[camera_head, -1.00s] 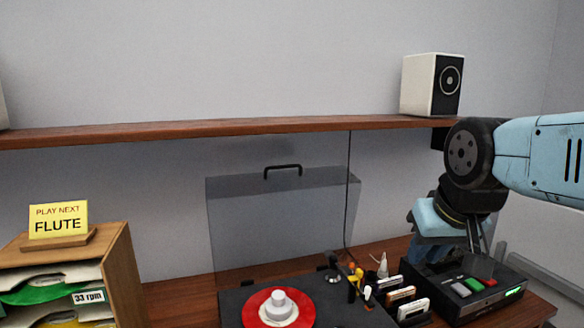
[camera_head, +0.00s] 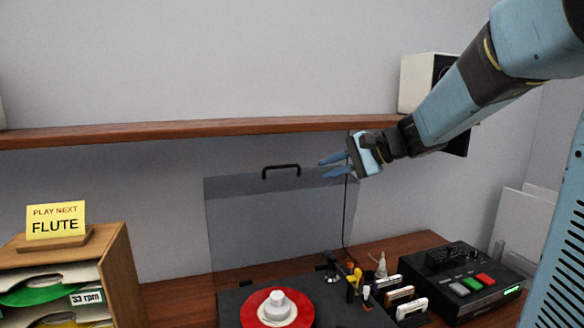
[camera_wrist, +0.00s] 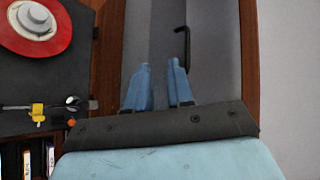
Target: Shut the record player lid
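The record player (camera_head: 232,300) sits on the desk with a red record (camera_head: 249,312) on it. Its clear grey lid (camera_head: 270,225) stands upright at the back, open. A black handle (camera_head: 282,166) is at the lid's top edge; it also shows in the wrist view (camera_wrist: 184,42). My gripper (camera_head: 324,168) is up by the lid's top right corner, to the right of the handle and apart from it. Its two blue fingers are parted with nothing between them. In the wrist view my gripper (camera_wrist: 160,66) points toward the lid's handle end.
A brown shelf (camera_head: 200,132) runs along the wall just above the lid, with a speaker (camera_head: 415,84) on it. A black cassette deck (camera_head: 440,262) and several cassettes stand right of the player. A wooden record rack (camera_head: 125,275) is at the left. A thin cable hangs behind.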

